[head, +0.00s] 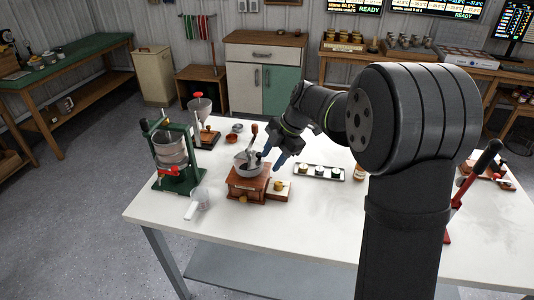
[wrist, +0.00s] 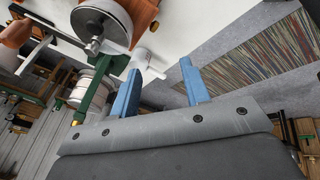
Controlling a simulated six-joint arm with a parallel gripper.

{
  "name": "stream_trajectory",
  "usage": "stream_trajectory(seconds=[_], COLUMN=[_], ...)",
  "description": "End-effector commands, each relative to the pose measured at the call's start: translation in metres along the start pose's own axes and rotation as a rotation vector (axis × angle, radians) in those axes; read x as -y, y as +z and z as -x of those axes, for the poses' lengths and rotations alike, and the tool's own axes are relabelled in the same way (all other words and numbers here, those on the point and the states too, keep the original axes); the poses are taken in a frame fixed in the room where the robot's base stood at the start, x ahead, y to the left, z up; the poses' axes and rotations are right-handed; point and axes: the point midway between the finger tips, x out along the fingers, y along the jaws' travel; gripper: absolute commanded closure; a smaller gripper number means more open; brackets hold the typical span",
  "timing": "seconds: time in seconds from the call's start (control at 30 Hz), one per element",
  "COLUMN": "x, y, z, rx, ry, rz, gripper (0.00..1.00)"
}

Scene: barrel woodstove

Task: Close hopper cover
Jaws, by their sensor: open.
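A wooden hand grinder (head: 247,184) stands on the white table, left of centre. Its metal hopper (head: 246,169) sits on top, with a crank and a wooden knob (head: 254,129) above it. A grey piece, apparently the cover, stands raised at the hopper, but its exact pose is hard to tell. The grinder's round metal top (wrist: 97,20) shows at the upper left there, apart from the fingers.
An open wooden drawer (head: 279,189) sticks out at the grinder's right. A green-framed press (head: 172,155) and a white scoop (head: 198,203) are to its left. A tray of small jars (head: 319,172) lies to the right. The table's front is clear.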

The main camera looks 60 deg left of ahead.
Motion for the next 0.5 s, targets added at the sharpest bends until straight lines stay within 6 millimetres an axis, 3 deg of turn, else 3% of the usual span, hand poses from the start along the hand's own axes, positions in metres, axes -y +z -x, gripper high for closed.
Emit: stream_trajectory(seconds=[0.17,0.3,0.5], x=[0.024,0.034,0.044], y=[0.033,0.061,0.095], z=[0.004,0.019,0.043], rx=[-0.246,-0.423,-0.592], ry=[0.165,0.313,0.475], rz=[-0.383,-0.649,-0.891], gripper=[0.57,0.57,0.57])
